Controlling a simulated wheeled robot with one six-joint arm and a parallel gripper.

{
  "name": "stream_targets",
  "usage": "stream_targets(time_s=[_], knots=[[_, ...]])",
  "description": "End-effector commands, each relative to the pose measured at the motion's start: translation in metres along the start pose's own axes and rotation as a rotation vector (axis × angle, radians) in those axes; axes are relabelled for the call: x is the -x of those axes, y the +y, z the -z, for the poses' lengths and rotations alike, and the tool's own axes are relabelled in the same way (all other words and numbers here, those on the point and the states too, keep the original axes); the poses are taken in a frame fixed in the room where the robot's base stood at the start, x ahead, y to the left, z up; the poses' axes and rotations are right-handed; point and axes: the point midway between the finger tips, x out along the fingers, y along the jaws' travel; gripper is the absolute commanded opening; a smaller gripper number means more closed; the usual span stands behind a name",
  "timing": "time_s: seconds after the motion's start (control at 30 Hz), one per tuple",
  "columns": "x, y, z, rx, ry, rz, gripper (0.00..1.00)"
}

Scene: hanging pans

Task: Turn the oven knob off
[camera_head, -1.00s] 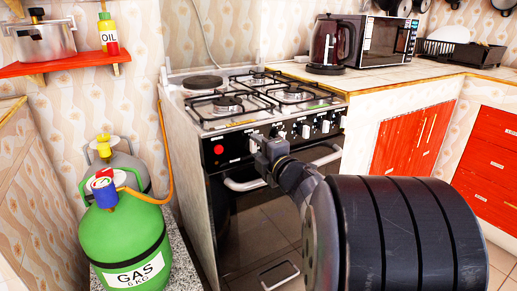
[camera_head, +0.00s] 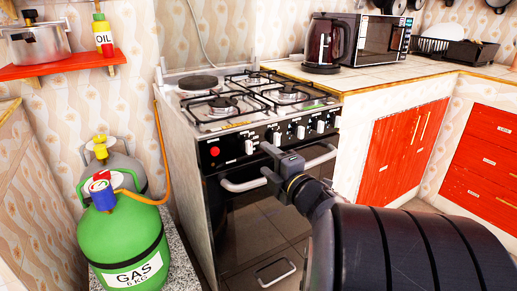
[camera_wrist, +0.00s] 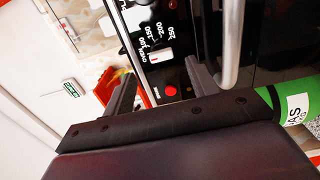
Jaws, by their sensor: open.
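The oven's front panel has a row of white knobs. The leftmost knob (camera_head: 249,147), right of the red button (camera_head: 215,151), is visible just left of my gripper (camera_head: 265,159). In the wrist view this white knob (camera_wrist: 158,55) has a red mark and temperature numbers beside it. It appears between the fingertips of my gripper (camera_wrist: 160,68), toward the upper side. My gripper is open and empty, in front of the panel near the oven door handle (camera_head: 243,184). I cannot tell the exact gap between the fingers and the knob.
The door handle runs below the panel, close to my gripper; its bar (camera_wrist: 230,50) also shows in the wrist view. A green gas bottle (camera_head: 125,240) with an orange hose stands left of the oven (camera_head: 255,225). Red cabinet doors (camera_head: 402,150) are at the right.

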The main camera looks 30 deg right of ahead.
Motion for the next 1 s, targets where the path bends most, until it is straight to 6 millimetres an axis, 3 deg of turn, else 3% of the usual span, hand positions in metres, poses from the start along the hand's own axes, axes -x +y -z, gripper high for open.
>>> stream_targets(time_s=[0.2,0.4,0.77,1.0], knots=[[0.029,0.001,-0.001,0.0,-0.002,0.002,0.55],[0.037,0.0,0.0,0.0,0.0,0.0,0.55],[0.035,-0.001,0.001,0.0,0.002,0.001,0.55],[0.013,-0.003,0.001,-0.001,0.005,0.001,0.55]])
